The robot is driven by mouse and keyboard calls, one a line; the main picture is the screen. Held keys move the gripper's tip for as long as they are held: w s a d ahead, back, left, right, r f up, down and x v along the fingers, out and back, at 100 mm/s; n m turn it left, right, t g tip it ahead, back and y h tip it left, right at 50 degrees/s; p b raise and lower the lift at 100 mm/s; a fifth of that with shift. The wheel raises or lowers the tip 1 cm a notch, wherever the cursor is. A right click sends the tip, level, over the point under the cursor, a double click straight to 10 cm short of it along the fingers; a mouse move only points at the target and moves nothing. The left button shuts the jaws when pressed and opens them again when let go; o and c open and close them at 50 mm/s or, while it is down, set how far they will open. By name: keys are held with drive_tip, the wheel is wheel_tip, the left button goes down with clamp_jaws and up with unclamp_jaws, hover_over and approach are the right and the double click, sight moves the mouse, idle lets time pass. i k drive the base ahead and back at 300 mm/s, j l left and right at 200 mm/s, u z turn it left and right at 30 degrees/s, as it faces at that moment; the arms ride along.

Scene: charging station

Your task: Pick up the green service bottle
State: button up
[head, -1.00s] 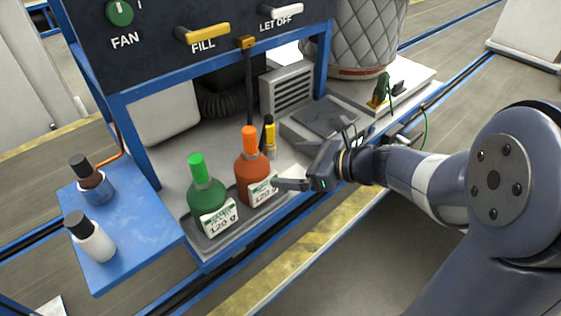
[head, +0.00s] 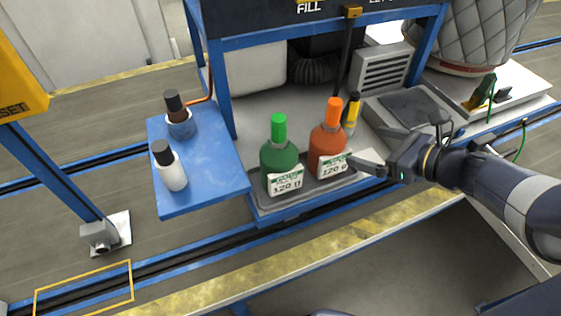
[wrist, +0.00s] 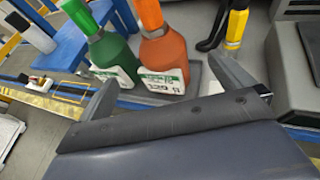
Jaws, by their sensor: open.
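The green service bottle (head: 279,160) stands upright on a grey tray (head: 254,202), with a green cap and a white label. An orange bottle (head: 327,148) stands close to its right on the same tray. My gripper (head: 372,150) is open and empty to the right of the orange bottle, so the orange bottle lies between it and the green one. In the wrist view, the green bottle (wrist: 112,52) and the orange bottle (wrist: 164,55) both show beyond the spread fingers of my gripper (wrist: 165,85). The bottles' far sides are hidden.
A yellow-handled tool (head: 352,112) stands behind the orange bottle. A blue frame post (head: 221,90) rises behind the shelf. A grey scale-like plate (head: 411,109) lies at right.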

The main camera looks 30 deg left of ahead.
sight(282, 173)
drive_tip(key=k+j+u, duration=0.1)
drive_tip(key=u, duration=0.25)
drive_tip(key=k+j+u, duration=0.1)
drive_tip(key=j+u, duration=0.25)
drive_tip(key=u, duration=0.35)
drive_tip(key=k+j, duration=0.05)
drive_tip(key=j, duration=0.05)
